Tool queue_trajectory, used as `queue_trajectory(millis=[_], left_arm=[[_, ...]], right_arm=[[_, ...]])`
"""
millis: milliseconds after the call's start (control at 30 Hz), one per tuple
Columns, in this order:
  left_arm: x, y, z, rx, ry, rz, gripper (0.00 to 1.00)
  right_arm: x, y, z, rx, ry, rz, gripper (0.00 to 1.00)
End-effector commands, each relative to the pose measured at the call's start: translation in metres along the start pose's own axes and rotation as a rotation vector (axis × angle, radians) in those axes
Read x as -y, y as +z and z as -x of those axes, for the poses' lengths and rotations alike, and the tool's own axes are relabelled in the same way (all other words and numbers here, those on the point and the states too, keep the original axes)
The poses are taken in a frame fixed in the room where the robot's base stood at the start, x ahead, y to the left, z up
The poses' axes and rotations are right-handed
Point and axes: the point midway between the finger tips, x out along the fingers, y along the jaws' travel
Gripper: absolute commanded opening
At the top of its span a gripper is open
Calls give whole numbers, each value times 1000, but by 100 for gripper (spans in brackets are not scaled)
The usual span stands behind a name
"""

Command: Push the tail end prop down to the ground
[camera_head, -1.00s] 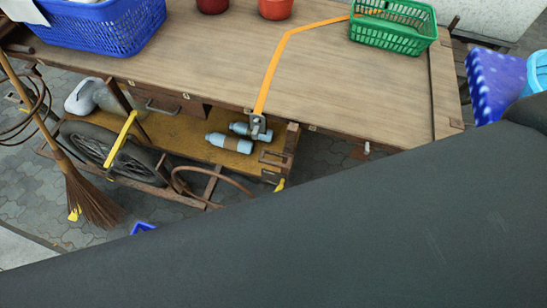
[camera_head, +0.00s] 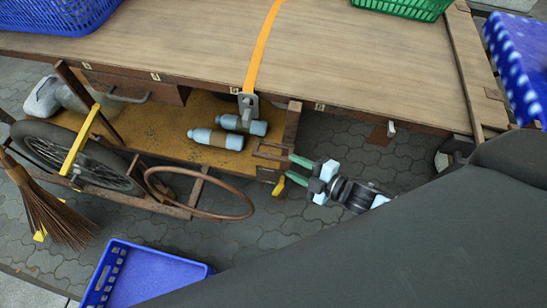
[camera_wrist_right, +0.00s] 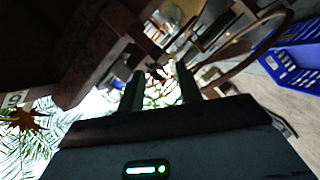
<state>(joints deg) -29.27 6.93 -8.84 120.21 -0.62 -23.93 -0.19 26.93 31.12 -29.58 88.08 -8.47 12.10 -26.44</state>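A rusty brown metal frame (camera_head: 270,150) at the right end of the cart's lower shelf looks like the tail end prop. A short yellow tip (camera_head: 279,187) shows below it, by the shelf corner. My right gripper (camera_head: 291,168) is just right of this frame, its two green fingers apart and pointing left at it. Whether they touch it I cannot tell. My left gripper is out of view.
The wooden cart top (camera_head: 330,60) lies above the shelf, with an orange strap (camera_head: 264,45) and a green basket (camera_head: 405,7). Two bottles (camera_head: 216,138) lie on the shelf. A brown hoop (camera_head: 200,214) and a blue crate (camera_head: 150,276) are lower left. Paving shows below the gripper.

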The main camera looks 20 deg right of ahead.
Motion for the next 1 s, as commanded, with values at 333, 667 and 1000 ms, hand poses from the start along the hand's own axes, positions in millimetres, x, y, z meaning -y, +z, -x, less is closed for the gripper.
queue_trajectory(millis=[333,667,1000], left_arm=[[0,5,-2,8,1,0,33],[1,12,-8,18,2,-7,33],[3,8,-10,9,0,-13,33]], right_arm=[[-1,0,-30,0,2,-2,35],[0,0,-71,2,0,-3,35],[0,0,-78,2,-1,-3,35]])
